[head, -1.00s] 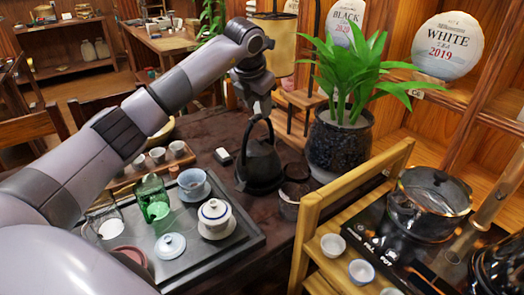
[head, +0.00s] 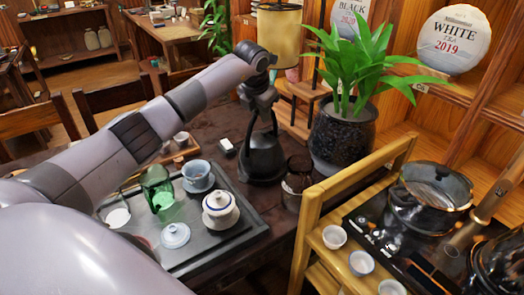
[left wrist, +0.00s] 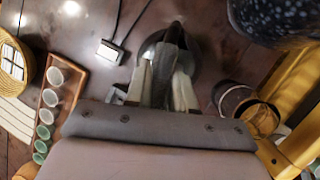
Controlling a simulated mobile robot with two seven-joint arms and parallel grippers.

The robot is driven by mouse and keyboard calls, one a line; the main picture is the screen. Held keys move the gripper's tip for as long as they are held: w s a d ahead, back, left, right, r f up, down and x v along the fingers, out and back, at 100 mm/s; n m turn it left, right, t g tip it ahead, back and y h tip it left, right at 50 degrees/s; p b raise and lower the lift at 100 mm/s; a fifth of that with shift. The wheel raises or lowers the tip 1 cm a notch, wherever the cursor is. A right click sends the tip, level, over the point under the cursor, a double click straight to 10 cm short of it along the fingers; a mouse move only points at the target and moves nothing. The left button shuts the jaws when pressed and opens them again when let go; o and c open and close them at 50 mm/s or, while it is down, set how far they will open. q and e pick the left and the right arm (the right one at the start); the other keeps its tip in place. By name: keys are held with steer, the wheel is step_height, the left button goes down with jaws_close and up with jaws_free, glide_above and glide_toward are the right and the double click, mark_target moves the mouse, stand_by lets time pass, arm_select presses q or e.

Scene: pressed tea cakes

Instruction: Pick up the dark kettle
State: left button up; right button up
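The dark kettle (head: 263,157) stands upright on the dark table, just right of the tea tray. My right gripper is not in view.
A dark tray (head: 246,232) with cups and a green glass pitcher (head: 158,190) lies left of the kettle. A glass cup (head: 297,176) stands close on its right. A potted plant (head: 343,135) is behind right, and a wooden stand (head: 309,220) is in front right.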

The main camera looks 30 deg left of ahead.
arm_select(q)
jaws_close()
steer(key=shift+r, duration=0.1)
stand_by(1.0)
steer(key=shift+w+r, duration=0.15)
